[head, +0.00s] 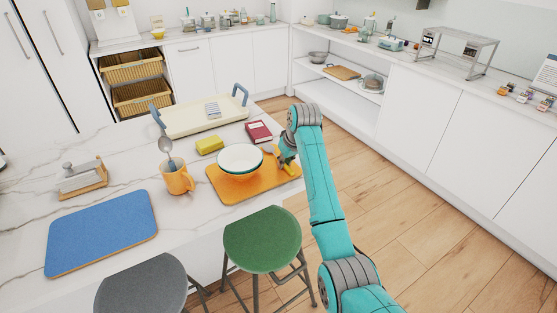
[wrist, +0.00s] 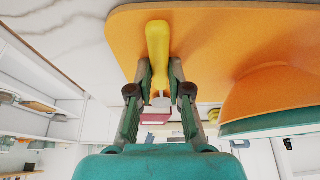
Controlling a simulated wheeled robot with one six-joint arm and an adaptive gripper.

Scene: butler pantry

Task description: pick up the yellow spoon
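The yellow spoon (wrist: 158,42) lies on the orange mat (wrist: 205,35) in the wrist view, and its narrow part reaches between my gripper's fingers. In the head view a bit of the spoon (head: 289,169) shows at the mat's right side, beside the bowl. My gripper (wrist: 160,68) is open, with one finger on each side of the spoon and small gaps visible between. In the head view my gripper (head: 285,158) is over the mat's right edge, partly hidden by my arm. I cannot tell how far the fingertips are above the mat.
A green stool (head: 262,240) stands at the counter's front.

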